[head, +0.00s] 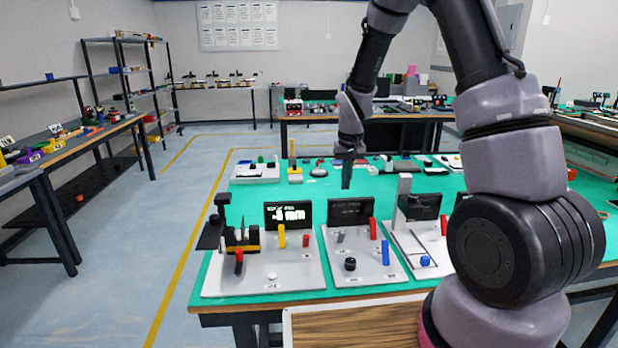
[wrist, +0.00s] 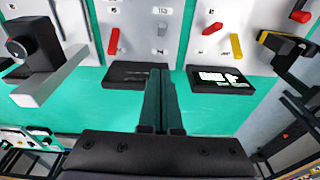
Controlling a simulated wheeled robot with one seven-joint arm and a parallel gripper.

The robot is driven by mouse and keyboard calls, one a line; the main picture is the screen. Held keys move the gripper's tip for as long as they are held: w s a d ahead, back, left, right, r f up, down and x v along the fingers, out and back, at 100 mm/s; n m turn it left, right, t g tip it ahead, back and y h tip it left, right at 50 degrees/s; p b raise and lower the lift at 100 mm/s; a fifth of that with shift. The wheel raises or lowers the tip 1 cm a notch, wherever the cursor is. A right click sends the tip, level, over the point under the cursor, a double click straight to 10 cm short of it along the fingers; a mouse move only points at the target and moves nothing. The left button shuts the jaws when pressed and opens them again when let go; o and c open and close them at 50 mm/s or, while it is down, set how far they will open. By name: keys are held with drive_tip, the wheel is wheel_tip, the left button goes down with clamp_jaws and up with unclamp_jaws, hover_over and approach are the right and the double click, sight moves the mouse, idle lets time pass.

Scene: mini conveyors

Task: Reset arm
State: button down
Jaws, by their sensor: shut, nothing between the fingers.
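My gripper (head: 347,172) hangs from my raised arm above the green table (head: 235,198) in the head view, pointing down behind the near row of boards. In the wrist view my gripper (wrist: 160,75) has its two fingers together with nothing between them. Its tips show near the edge of a board with a dark display panel (wrist: 138,75). The fingers appear to be above the table and apart from the boards.
A near row has a left board (head: 225,285) with a lit screen (head: 288,214), a middle board (head: 375,275) and a right board partly hidden by my arm. Small devices stand along the table's far side. Shelves (head: 120,70) and side benches line the left. Open floor (head: 130,250) lies left of the table.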

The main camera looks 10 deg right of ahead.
drive_tip(key=s+d+r+m+t, duration=0.15)
drive_tip(key=s+r, duration=0.25)
drive_tip(key=r, duration=0.5)
drive_tip(key=s+d+r+t, duration=0.15)
drive_tip(key=s+r, duration=0.25)
drive_tip(key=r, duration=0.5)
drive_tip(key=s+d+r+m+t+y, duration=0.1)
drive_tip(key=s+r, duration=0.4)
drive_tip(key=s, duration=0.4)
drive_tip(key=s+d+r+m+t, duration=0.1)
drive_tip(key=s+r, duration=0.4)
drive_tip(key=s, duration=0.4)
drive_tip(key=shift+r+t+y, duration=0.3)
drive_tip(key=shift+r+y, duration=0.1)
drive_tip(key=shift+d, duration=0.1)
